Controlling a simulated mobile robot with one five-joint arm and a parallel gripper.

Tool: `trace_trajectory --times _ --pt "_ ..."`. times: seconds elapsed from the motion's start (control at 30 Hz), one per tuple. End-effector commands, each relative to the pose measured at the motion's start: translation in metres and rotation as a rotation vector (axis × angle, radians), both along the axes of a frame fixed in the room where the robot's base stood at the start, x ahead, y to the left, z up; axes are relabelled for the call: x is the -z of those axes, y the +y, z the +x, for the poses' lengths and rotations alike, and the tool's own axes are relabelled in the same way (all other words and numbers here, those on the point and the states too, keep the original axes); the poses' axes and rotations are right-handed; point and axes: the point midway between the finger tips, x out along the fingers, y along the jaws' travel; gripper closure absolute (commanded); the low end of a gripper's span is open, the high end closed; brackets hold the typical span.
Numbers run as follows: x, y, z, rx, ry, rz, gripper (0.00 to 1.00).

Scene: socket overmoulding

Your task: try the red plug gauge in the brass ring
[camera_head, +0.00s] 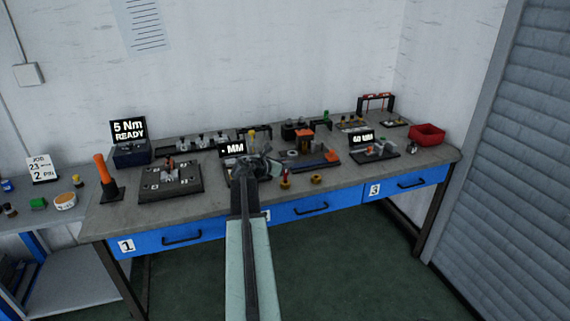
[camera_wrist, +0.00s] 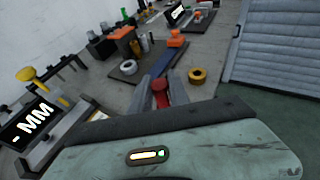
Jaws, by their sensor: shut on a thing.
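The red plug gauge (camera_wrist: 160,92) shows between the fingers of my gripper (camera_wrist: 163,92) in the wrist view. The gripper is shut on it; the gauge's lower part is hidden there. In the head view the gauge (camera_head: 285,178) shows small above the front part of the bench, beside my gripper (camera_head: 273,170). The brass ring (camera_wrist: 197,75) lies flat on the bench top, to the right of the gauge and apart from it. The ring (camera_head: 317,179) also lies near the front edge in the head view.
A dark plate (camera_wrist: 120,70) with a white ring and a blue bar lies beyond the gripper. A display reading "- MM" (camera_wrist: 28,122) stands close on the left. A red bin (camera_head: 427,134) sits at the bench's right end. Bare bench lies around the brass ring.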

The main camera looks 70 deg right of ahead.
Motion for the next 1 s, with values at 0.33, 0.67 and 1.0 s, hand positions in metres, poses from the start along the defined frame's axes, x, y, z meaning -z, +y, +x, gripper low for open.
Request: trace_trajectory --times 0.33,0.67,1.0 --pt "0.0000 0.0001 0.0001 0.000 0.000 0.000 1.00" --pt "0.0031 0.0001 0.0000 0.000 0.000 0.000 1.00" --pt "0.0071 0.0000 0.0000 0.000 0.000 0.000 1.00"
